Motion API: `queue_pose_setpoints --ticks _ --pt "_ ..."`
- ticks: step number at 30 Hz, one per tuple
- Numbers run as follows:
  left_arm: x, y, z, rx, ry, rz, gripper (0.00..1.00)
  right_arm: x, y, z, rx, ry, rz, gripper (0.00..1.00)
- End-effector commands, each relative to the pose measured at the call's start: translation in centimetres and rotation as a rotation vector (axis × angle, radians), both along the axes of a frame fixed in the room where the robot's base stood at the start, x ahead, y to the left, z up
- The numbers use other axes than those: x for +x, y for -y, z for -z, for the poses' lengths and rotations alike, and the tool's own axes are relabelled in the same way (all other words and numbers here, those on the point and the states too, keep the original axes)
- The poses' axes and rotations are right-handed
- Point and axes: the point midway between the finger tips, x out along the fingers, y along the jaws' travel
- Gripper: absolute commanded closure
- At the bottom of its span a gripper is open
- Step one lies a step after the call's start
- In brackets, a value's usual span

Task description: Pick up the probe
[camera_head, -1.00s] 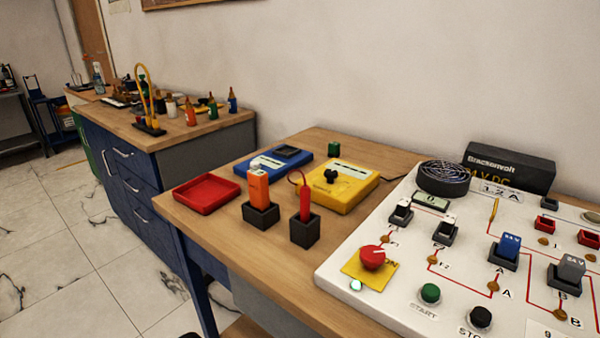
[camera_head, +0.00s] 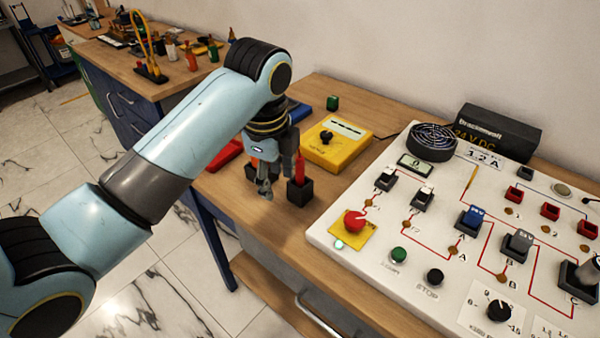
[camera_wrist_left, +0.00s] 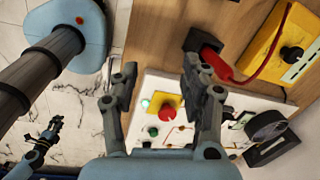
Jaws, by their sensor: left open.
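The red probe (camera_head: 300,168) stands upright in a black holder (camera_head: 300,190) near the table's front edge. A red cord leads from it to the yellow meter in the left wrist view. My left gripper (camera_head: 265,186) is open and empty, pointing down just left of the probe and its holder. In the left wrist view the gripper's (camera_wrist_left: 163,88) two fingers are spread wide, with the probe (camera_wrist_left: 222,66) beyond and to the right of the right finger. What looks like my right gripper (camera_wrist_left: 48,132) shows small at lower left, over the floor; its jaws are unclear.
The yellow meter (camera_head: 335,143) sits behind the probe. My left arm mostly hides a red tray (camera_head: 223,155), a blue device and an orange item in its holder. A white panel (camera_head: 378,245) with knobs and switches fills the right side.

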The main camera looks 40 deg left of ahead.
Motion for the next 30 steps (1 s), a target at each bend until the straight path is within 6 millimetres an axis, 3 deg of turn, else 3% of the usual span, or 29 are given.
queue_pose_setpoints --ticks 6,9,13,21,30 --pt "6.0 -0.9 -2.8 0.011 -0.077 0.423 0.54 0.1 0.0 -0.3 0.0 0.001 0.0 0.6" --pt "7.9 -1.2 -4.3 0.004 -0.106 0.599 0.54 0.0 0.0 -0.3 0.0 0.001 0.0 0.6" --pt "9.1 -1.4 -5.0 -0.005 -0.125 0.723 0.54 0.1 0.0 -0.4 0.0 0.001 0.0 0.6" --pt "9.2 -1.4 -1.1 -0.008 -0.13 0.754 0.54 0.0 0.0 -0.7 0.0 -0.001 0.0 0.6" --pt "8.9 -0.9 1.9 -0.01 -0.131 0.753 0.54 -0.1 -0.1 -1.4 0.002 -0.002 0.001 0.6"
